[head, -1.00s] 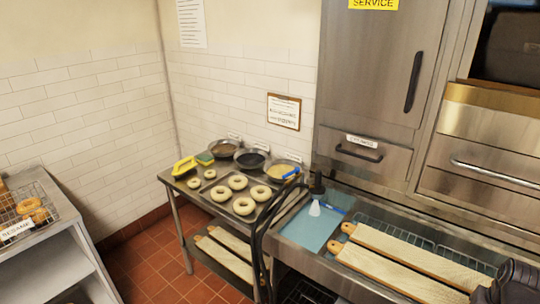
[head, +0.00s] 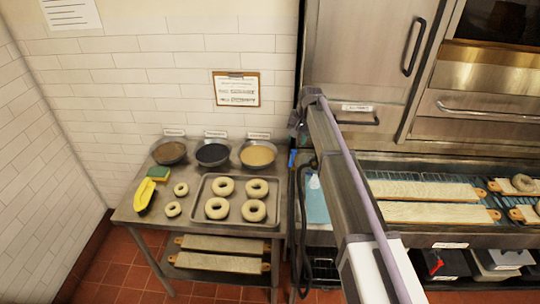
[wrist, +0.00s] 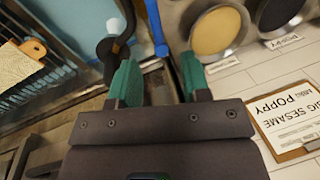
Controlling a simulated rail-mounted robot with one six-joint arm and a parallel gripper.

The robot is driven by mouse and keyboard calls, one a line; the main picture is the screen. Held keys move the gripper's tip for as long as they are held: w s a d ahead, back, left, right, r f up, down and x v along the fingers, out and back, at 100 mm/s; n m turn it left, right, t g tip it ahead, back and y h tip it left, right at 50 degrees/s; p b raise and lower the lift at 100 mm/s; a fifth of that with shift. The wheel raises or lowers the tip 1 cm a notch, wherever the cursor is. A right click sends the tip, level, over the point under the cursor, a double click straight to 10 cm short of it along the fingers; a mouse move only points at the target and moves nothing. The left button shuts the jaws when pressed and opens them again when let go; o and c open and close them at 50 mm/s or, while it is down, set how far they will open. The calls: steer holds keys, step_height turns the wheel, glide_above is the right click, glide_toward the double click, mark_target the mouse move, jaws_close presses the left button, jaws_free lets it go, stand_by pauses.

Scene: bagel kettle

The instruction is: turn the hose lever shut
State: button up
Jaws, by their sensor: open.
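The blue hose lever (wrist: 156,28) stands up beyond my fingertips in the wrist view, roughly in line with the gap between them. It is a small blue piece (head: 292,158) in the head view, at the right end of the prep table. The black hose (wrist: 108,48) curves beside the left finger in the wrist view and hangs down (head: 297,215) in the head view. My gripper (wrist: 158,68) is open, with two green fingers and nothing seen between them. In the head view my arm reaches over the counter and hides part of the area by the lever; the fingertips are not clear there.
Bowls of toppings (head: 212,153) and a tray of bagels (head: 236,228) stand on the prep table left of the hose. A clipboard (head: 236,89) hangs on the wall above. A blue basin (head: 316,207) and dough-covered boards (head: 425,190) lie to the right.

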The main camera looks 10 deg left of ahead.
mark_target(292, 159)
steer(key=f+b, duration=0.7)
steer(key=a+f+b, duration=0.1)
steer(key=f+b, duration=0.3)
steer(key=shift+w+a, duration=0.1)
steer(key=shift+r, duration=0.25)
steer(key=shift+c, duration=0.2)
jaws_close()
